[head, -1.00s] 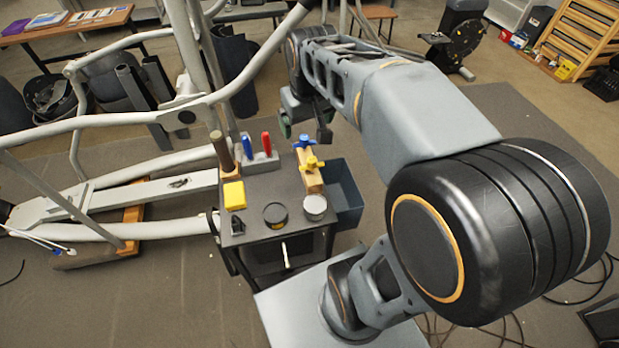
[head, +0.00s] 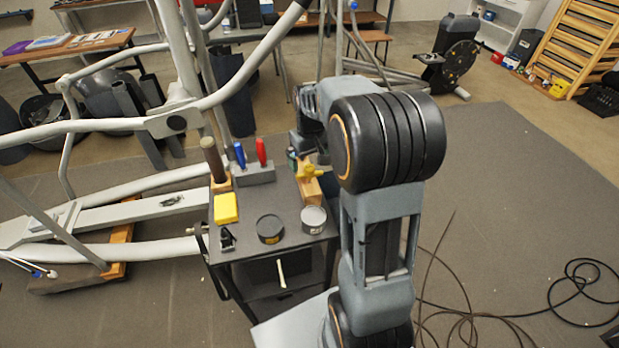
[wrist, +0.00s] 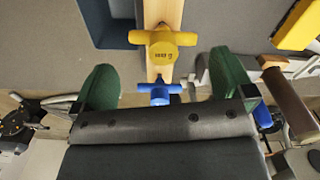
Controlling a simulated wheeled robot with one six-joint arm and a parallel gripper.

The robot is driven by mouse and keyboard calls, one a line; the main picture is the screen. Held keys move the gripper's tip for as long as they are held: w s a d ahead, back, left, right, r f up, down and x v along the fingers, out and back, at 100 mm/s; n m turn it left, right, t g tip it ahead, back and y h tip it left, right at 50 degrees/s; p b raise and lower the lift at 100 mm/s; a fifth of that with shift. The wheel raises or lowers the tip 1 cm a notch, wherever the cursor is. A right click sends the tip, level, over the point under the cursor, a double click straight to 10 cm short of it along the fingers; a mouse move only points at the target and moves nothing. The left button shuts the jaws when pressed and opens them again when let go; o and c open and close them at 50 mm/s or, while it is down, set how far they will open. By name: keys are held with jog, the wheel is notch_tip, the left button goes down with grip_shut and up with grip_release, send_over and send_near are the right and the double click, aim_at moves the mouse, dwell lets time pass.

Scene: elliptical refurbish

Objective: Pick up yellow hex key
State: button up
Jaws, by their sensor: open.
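The yellow hex key (head: 309,171) has a T-shaped handle and stands in a wooden block (head: 309,192) on the cart's right side. In the wrist view the yellow hex key (wrist: 162,45) is at upper centre, with a blue hex key (wrist: 158,93) below it, nearer the gripper's base. My gripper (wrist: 164,72) is open, with one green finger on each side of the hex keys and nothing held. The yellow handle appears just beyond the fingertips. In the head view my arm hides most of the gripper and the blue key.
The dark cart top (head: 248,247) also holds a yellow block (head: 226,208), a black tin (head: 270,230), a grey tin (head: 313,220), red (head: 262,152) and blue (head: 240,155) handled tools, and a wooden-handled tool (head: 213,160). An elliptical frame (head: 130,203) stands left. Cables (head: 580,290) lie right.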

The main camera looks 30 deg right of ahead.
aim_at(309, 167)
jog(key=shift+a+f, duration=0.2)
jog(key=shift+f, duration=2.55)
jog(key=c, duration=0.9)
jog(key=shift+o, duration=0.2)
notch_tip(309, 167, up, 10)
jog(key=shift+r, duration=0.1)
